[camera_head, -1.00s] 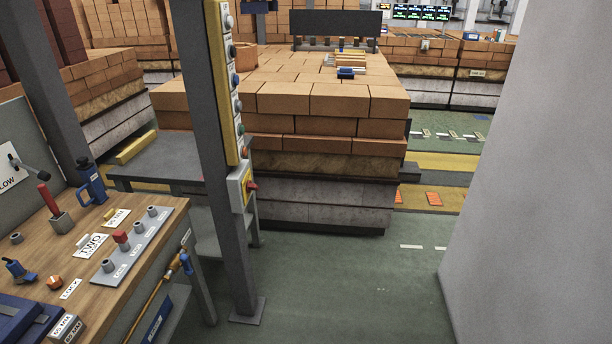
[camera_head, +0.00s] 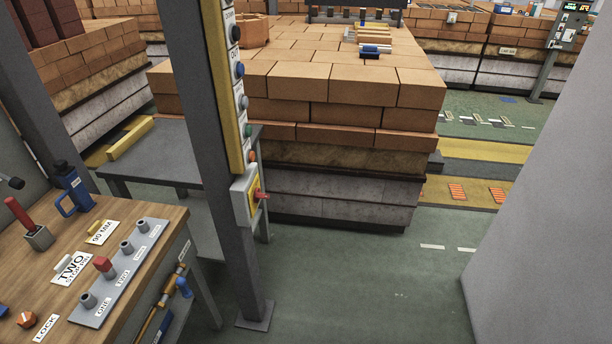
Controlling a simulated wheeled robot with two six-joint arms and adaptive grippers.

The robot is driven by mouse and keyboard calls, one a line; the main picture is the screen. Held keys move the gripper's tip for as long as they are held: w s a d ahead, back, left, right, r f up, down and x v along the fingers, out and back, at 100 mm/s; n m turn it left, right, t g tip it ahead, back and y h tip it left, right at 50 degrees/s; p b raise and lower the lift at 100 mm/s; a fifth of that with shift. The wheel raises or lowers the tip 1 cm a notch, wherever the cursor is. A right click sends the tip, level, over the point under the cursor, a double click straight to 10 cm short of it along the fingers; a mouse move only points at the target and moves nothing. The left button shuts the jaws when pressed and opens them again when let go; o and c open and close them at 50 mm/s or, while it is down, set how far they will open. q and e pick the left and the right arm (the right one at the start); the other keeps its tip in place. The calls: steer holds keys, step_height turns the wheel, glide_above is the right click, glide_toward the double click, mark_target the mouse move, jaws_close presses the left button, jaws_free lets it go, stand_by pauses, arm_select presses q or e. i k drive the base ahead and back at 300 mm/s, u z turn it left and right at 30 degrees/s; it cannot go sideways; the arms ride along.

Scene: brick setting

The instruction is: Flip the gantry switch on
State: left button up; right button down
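A grey post stands left of centre with a yellow strip (camera_head: 232,90) carrying several round buttons in different colours. Below the strip is a grey and yellow switch box (camera_head: 243,200) with a red handle (camera_head: 260,195) sticking out to its right. I cannot read a label on this box, so I cannot tell whether it is the gantry switch, nor whether it is on. Neither of my grippers is in view.
A wooden bench (camera_head: 150,235) at lower left carries a grey plate (camera_head: 121,270) with pegs, a red-handled lever (camera_head: 36,235) and labels. A brick stack (camera_head: 335,100) stands behind the post. A pale wall (camera_head: 560,200) closes the right. Green floor (camera_head: 380,290) between is clear.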

mark_target(258, 194)
steer(key=u, duration=0.3)
steer(key=i, duration=0.9)
steer(key=u, duration=0.6)
